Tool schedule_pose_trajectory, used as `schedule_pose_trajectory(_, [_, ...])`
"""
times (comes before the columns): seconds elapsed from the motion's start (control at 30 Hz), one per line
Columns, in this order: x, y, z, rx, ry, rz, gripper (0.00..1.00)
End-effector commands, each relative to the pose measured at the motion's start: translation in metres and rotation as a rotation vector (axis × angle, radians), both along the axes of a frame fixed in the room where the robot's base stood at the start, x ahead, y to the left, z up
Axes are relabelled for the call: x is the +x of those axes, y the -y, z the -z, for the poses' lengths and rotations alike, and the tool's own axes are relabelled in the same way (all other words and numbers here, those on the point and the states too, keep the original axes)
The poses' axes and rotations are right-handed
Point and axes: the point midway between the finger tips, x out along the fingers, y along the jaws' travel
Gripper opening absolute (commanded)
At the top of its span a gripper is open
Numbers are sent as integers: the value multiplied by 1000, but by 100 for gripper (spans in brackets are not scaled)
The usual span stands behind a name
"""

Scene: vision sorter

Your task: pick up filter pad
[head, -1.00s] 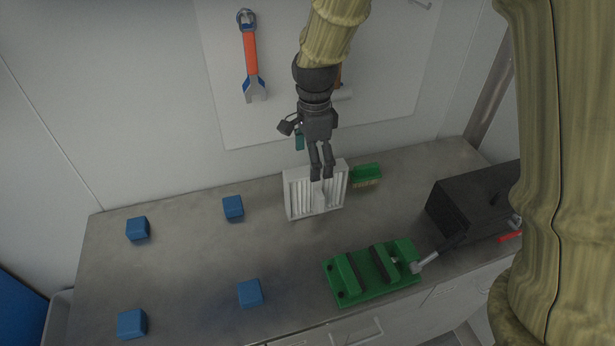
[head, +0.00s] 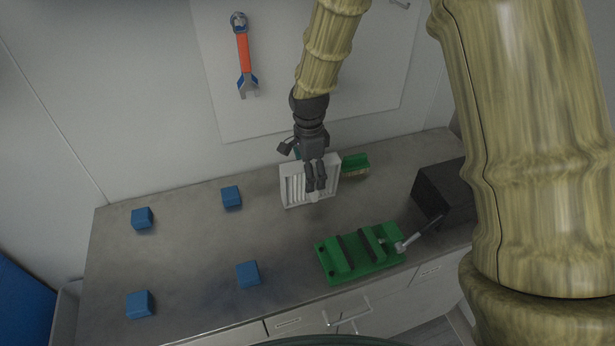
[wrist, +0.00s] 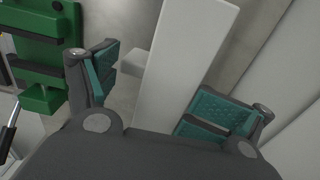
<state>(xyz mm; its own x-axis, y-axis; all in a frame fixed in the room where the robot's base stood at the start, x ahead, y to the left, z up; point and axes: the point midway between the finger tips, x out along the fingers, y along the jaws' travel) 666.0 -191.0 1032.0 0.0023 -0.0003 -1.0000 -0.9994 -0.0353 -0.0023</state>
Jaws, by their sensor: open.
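The filter pad (head: 292,188), a white ribbed panel in a pale frame, stands tilted on the grey bench near its back edge in the head view. My gripper (head: 316,189) is in front of it and hides part of its right half. In the wrist view a white slab (wrist: 188,55), apparently the pad seen edge-on, runs between the two teal-padded fingers of my gripper (wrist: 158,92). The fingers are apart, with a gap visible on the slab's left side. Contact on the right cannot be told.
A green brush (head: 355,163) lies close to the pad's right. A green vise (head: 360,252) sits nearer the front, with a dark box (head: 440,190) to its right. Several blue blocks (head: 232,197) stand on the left. The bench (head: 185,245) is clear between them.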

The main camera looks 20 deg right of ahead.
Motion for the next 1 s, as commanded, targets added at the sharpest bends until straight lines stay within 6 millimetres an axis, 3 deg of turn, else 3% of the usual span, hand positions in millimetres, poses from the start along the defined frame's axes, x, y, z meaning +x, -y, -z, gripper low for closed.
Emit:
schedule_pose_trajectory(0.23, [-1, 2, 21, -1, -3, 0, 91])
schedule_pose_trajectory(0.63, [0, 1, 25, -1, 1, -1, 89])
schedule_pose_trajectory(0.9, [0, 1, 25, -1, 0, 0, 40])
schedule_pose_trajectory(1.0, [-1, 1, 26, -1, -2, -1, 35])
